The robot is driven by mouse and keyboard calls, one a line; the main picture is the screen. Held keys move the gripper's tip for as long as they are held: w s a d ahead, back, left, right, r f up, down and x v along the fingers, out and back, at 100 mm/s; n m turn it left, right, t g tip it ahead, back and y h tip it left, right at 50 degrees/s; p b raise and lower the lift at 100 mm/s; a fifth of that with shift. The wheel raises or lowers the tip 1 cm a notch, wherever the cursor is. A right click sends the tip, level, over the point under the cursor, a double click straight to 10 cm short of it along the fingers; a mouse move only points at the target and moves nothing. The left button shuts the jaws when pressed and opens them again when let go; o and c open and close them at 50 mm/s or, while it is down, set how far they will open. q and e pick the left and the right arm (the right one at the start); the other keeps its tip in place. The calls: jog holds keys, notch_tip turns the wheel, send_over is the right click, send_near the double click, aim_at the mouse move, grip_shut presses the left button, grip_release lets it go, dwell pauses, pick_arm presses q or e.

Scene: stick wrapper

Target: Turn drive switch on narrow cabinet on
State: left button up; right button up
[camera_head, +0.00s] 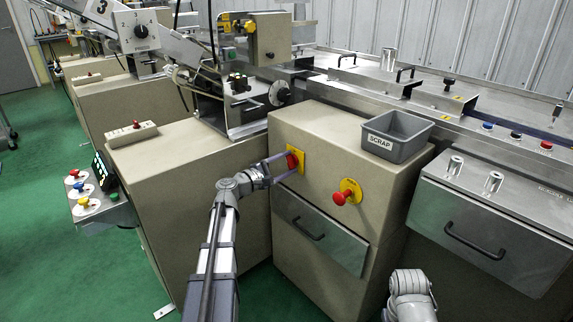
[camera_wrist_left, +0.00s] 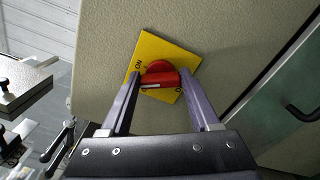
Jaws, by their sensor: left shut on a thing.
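The narrow beige cabinet (camera_head: 330,133) stands in the middle of the head view. On its front is the drive switch, a red rotary knob (camera_head: 292,161) on a yellow plate (camera_head: 301,155). In the left wrist view the red knob (camera_wrist_left: 160,80) sits on the yellow plate (camera_wrist_left: 150,50), with "ON" printed near one corner and another label partly hidden by a finger. My left gripper (camera_head: 281,163) reaches the knob, with its two fingers on either side, shut on it. My right arm shows at the lower right of the head view; its fingertips cannot be made out.
A red mushroom button (camera_head: 342,197) on a yellow base sits right of the switch. A grey scrap bin (camera_head: 397,134) stands on the cabinet top. A drawer with a black handle (camera_head: 309,230) lies below. A control box with coloured buttons (camera_head: 88,190) is at left.

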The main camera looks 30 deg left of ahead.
pick_arm(q)
jog(key=m, duration=0.5)
jog(key=shift+f+m, duration=0.15)
jog(key=shift+m, duration=0.25)
dwell(0.4)
jog(key=o, duration=1.4)
jog(key=shift+c, duration=0.2)
jog(key=shift+s, duration=0.1)
jog(key=v, duration=0.7)
jog(key=shift+s, duration=0.35)
jog(key=shift+a, duration=0.1)
